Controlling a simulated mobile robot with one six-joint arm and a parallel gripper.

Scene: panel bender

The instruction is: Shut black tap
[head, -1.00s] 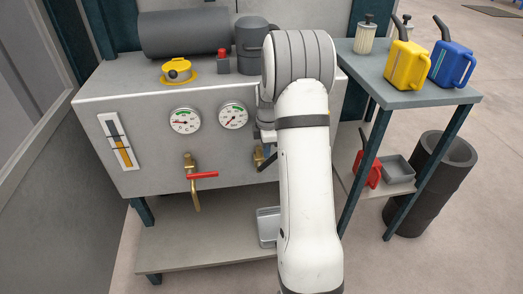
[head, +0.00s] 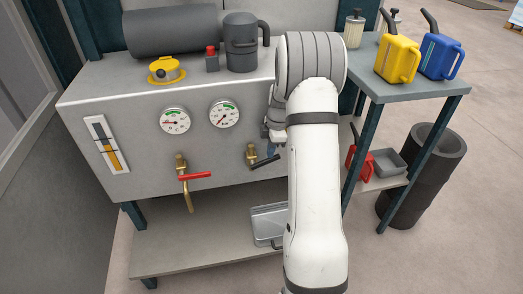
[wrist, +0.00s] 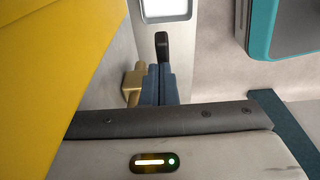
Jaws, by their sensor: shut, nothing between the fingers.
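The black tap (head: 265,162) has a brass body on the front of the grey cabinet. Its black lever points right and slightly up in the head view. My gripper (head: 271,150) is shut and empty, with its blue fingers close to the lever's right part. In the wrist view the black lever (wrist: 162,46) shows just beyond the fingertips (wrist: 160,70), with brass (wrist: 134,84) to their left. I cannot tell whether the fingers touch the lever. My arm hides the cabinet's right end.
A tap with a red lever (head: 194,176) is left of the black one, under two gauges. A metal tray (head: 268,222) sits on the lower shelf. A side table (head: 400,89) with yellow and blue cans stands to the right. A large yellow surface fills the wrist view's left.

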